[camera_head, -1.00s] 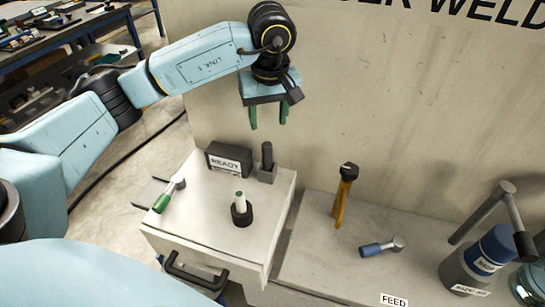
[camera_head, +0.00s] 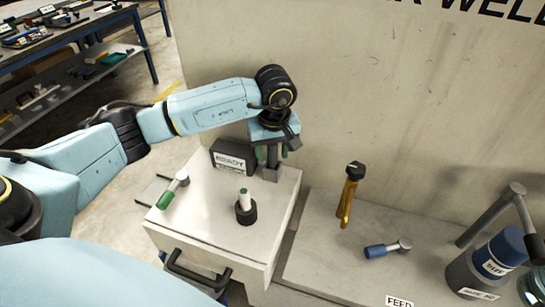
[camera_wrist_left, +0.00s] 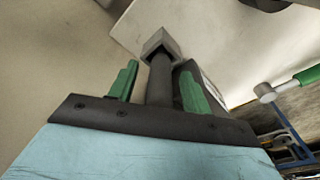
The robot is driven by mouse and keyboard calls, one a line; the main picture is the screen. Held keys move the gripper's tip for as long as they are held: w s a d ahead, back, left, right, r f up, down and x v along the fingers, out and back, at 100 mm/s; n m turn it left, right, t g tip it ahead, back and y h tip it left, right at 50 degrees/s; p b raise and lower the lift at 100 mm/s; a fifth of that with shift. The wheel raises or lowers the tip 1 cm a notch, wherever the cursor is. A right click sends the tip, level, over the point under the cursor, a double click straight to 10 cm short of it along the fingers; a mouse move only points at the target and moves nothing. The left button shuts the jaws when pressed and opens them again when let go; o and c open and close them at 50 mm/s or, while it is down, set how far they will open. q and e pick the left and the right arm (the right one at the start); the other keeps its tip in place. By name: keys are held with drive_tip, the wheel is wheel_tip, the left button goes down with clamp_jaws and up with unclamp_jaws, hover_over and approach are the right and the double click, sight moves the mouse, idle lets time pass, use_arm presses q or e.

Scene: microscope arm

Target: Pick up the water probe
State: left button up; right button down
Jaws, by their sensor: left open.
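A dark upright rod (camera_head: 271,158) stands in a small grey block (camera_head: 270,174) at the back right of the white cabinet top. No label marks any tool as the water probe, so I cannot tell which one it is. My left gripper (camera_head: 272,151) points down over the rod. In the left wrist view its green fingers (camera_wrist_left: 158,75) are open, one on each side of the rod (camera_wrist_left: 160,88); contact is not clear. A green-handled tool (camera_head: 173,190) lies at the cabinet's left, and a blue-handled tool (camera_head: 387,249) lies on the grey bench. My right gripper is out of view.
A dark box reading READY (camera_head: 233,157) stands close left of the rod. A white-and-green piece sits in a black holder (camera_head: 246,212) in front. A yellow tool (camera_head: 349,196) and a blue-capped bottle (camera_head: 487,260) are right. A beige wall (camera_head: 400,90) rises behind.

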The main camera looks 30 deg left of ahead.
use_arm(q)
drive_tip(key=shift+r, duration=0.1)
clamp_jaws()
